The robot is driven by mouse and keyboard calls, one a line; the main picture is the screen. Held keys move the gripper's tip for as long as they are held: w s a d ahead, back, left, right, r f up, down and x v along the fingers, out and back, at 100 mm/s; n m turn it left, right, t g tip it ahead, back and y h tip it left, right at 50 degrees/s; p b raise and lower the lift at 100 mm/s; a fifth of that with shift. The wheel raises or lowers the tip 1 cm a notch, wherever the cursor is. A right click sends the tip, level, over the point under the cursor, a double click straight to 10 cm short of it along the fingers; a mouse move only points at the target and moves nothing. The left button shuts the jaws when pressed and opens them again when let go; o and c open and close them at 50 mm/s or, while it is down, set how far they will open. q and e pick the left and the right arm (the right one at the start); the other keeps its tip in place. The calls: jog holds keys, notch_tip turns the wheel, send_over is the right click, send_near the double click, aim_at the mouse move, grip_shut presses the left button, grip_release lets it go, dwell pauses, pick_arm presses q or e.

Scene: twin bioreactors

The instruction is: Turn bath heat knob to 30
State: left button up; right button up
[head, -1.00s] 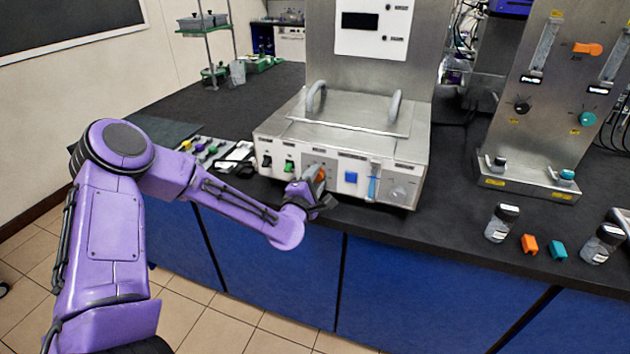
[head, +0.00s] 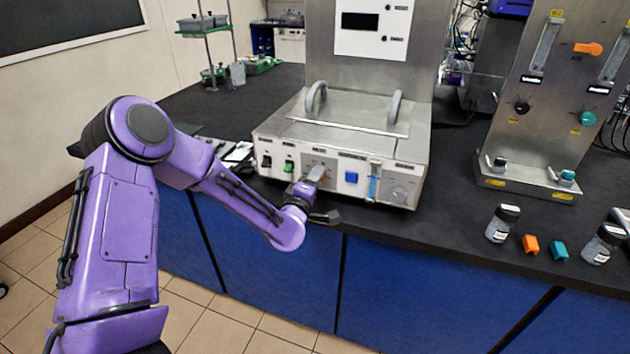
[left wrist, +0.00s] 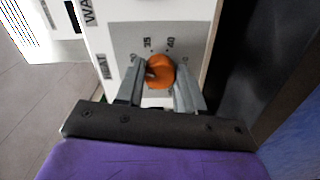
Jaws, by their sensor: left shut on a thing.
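My left gripper (left wrist: 160,88) is shut on the knob, with one finger on each side. In the head view my left gripper (head: 312,182) is at the front panel of the steel water bath (head: 345,128) and covers the knob. My right gripper is not in view.
The bench front edge runs below the bath.

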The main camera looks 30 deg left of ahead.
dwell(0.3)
pick_arm(q)
jog(key=o, duration=1)
jog(key=shift+o, duration=0.2)
jog(key=b+v, duration=0.2)
jog(key=v, duration=0.8)
jog(key=shift+s, duration=0.35)
